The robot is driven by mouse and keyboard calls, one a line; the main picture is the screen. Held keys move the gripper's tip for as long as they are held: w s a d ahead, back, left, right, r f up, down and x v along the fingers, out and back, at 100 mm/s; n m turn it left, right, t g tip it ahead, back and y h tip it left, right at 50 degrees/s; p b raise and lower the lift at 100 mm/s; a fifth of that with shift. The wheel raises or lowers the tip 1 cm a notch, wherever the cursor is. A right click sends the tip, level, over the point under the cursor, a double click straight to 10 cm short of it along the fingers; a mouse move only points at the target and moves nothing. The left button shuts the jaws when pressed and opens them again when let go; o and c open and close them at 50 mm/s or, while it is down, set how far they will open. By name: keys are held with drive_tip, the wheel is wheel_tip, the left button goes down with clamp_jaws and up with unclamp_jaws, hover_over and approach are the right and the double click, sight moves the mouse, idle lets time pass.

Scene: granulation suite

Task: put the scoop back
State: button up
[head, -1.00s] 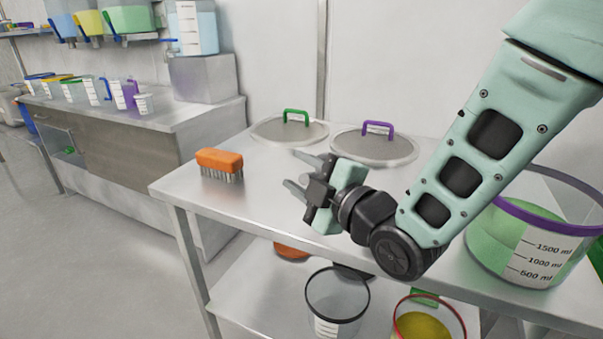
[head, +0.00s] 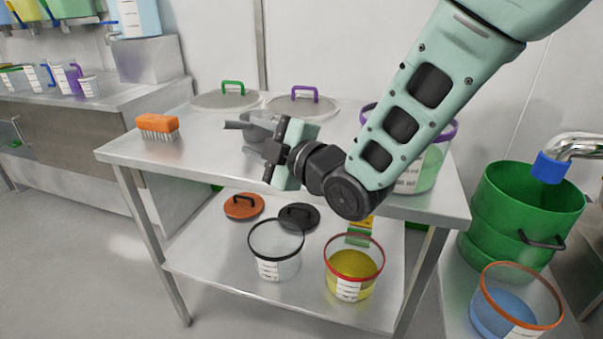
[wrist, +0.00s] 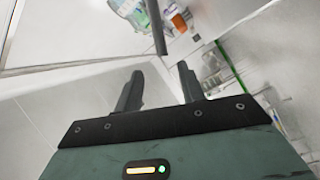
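My gripper (head: 240,138) is over the upper shelf of the steel table, pointing left, between the orange brush and the two lids. In the wrist view its two fingers (wrist: 158,80) stand apart with nothing between them. I cannot pick out a scoop with certainty. Small handled vessels (head: 58,78) with blue and purple handles stand on the back left counter, too small to tell if one is a scoop. A blue handle (head: 112,37) sticks out below the bins at the top left.
The steel table (head: 205,160) bears an orange brush (head: 158,126), a green-handled lid (head: 226,101), a purple-handled lid (head: 303,107) and a purple-rimmed tub (head: 432,165). Below are a black-rimmed tub (head: 275,262) and a red-rimmed tub (head: 354,264). A green drum (head: 520,215) stands right.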

drive_tip(key=s+d+f+m+g+h, duration=0.3)
drive_tip(key=s+d, duration=0.3)
drive_tip(key=s, duration=0.3)
drive_tip(key=s+d+f+m+g+h, duration=0.3)
drive_tip(key=s+d+m+g+h, duration=0.2)
drive_tip(key=s, duration=0.4)
drive_tip(key=s+d+f+m+g+h, duration=0.3)
drive_tip(key=s+d+m, duration=0.3)
drive_tip(key=s+d, duration=0.2)
drive_tip(key=shift+s+d+f+g+h, duration=0.2)
drive_tip(key=shift+s+g+h, duration=0.4)
drive_tip(key=shift+s+g, duration=0.4)
drive_tip(key=shift+s, duration=0.1)
wheel_tip(320, 180, up, 18)
drive_tip(key=p, duration=1.8)
